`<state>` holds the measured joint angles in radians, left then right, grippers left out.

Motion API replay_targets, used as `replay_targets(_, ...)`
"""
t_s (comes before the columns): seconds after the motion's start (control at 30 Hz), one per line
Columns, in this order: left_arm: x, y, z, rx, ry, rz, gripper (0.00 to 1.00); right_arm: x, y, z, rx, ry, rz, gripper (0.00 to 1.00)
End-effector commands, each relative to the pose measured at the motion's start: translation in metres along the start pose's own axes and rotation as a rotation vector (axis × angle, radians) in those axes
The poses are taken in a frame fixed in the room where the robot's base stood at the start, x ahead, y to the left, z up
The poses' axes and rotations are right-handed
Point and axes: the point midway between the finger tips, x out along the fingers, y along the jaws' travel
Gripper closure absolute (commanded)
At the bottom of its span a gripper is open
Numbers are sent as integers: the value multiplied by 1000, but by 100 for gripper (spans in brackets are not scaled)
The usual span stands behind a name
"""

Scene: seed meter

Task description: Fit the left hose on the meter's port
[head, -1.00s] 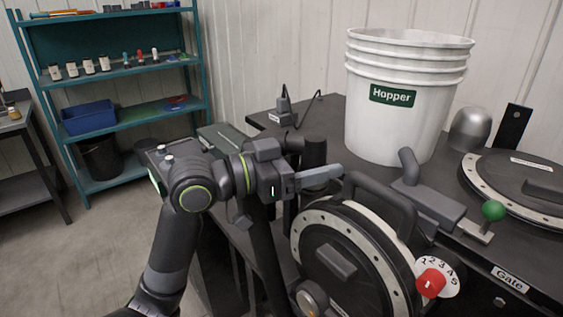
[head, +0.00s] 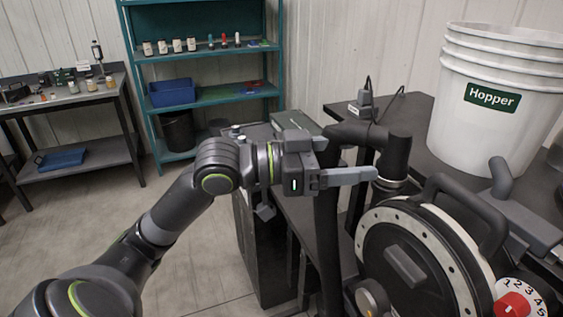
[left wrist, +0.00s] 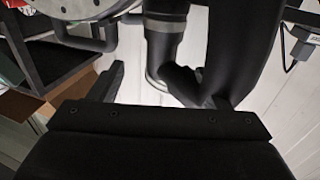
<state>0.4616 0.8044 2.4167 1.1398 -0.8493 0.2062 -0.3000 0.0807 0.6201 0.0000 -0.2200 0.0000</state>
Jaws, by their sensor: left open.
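The left hose (head: 345,132) is a thick black tube that rises beside the bench, bends over and points down at the meter (head: 420,262). Its end (head: 395,155) is at the meter's port (head: 390,185), above the drum. How far it sits on the port I cannot tell. My left gripper (head: 366,175) is open, with a grey finger level and close to the hose end. In the left wrist view, the hose (left wrist: 166,75) bends beyond and between the spread fingers of my left gripper (left wrist: 163,90). No grip on it shows. My right gripper is out of view.
The white hopper bucket (head: 490,90) stands on the dark bench behind the meter. The meter's curved handle (head: 470,205) and red dial knob (head: 513,305) are to the right. A teal shelf (head: 205,95) stands at the back; the floor at left is clear.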

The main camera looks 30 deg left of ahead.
Motion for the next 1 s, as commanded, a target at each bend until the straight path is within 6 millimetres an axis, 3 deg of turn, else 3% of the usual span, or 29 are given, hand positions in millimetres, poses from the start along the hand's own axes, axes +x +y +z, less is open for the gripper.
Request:
replay_targets(0.6, -42, 1, 1, 1, -8, 2, 29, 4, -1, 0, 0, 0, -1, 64)
replay_targets(1.0, -65, -2, 0, 0, -5, -12, 29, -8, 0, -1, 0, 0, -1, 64)
